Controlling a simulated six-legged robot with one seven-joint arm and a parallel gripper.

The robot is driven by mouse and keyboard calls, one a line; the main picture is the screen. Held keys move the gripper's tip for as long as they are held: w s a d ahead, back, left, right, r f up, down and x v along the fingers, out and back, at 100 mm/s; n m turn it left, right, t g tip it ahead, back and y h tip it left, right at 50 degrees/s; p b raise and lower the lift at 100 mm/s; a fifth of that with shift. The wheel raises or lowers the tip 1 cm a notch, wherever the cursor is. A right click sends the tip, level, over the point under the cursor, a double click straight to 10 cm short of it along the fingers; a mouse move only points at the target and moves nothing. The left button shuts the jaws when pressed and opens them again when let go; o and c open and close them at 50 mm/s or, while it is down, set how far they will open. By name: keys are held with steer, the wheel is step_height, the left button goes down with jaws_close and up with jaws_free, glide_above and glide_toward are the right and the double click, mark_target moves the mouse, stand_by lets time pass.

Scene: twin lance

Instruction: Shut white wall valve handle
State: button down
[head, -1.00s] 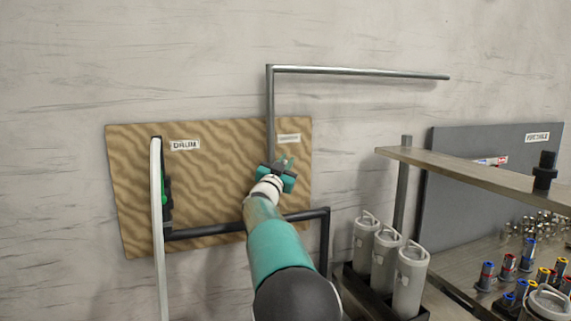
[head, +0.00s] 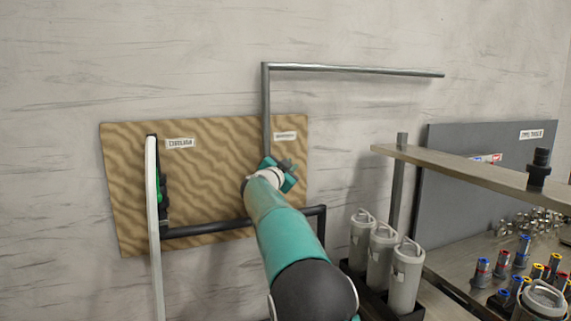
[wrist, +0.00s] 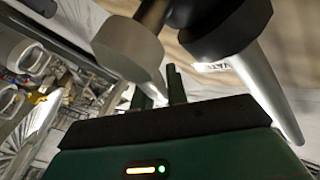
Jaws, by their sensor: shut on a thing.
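My gripper (head: 284,168) is at the upper right of the wood-patterned panel, at the lower end of the grey pipe. In the wrist view its narrow fingers (wrist: 173,85) are shut on the valve handle (wrist: 130,50), a light grey-white piece at upper left. In the head view the gripper and arm hide most of the valve, so the handle's exact angle is hard to tell. A dark round valve part (wrist: 225,30) shows beyond the fingers.
The grey pipe (head: 350,69) runs up from the valve and right along the wall. A black pipe (head: 235,228) crosses below. A white hose (head: 153,230) hangs at left from a green-handled fitting (head: 160,184). Grey canisters (head: 382,250) and a shelf (head: 470,170) stand at right.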

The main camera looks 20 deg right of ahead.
step_height(320, 180, down, 6)
steer(key=d+m+g+y, duration=0.1)
steer(key=m+g+y, duration=0.2)
steer(key=m+y, duration=0.2)
steer(key=shift+d+y, duration=0.3)
steer(key=shift+y, duration=0.2)
steer(key=c, duration=1.4)
jaws_free()
steer(key=shift+r, duration=0.1)
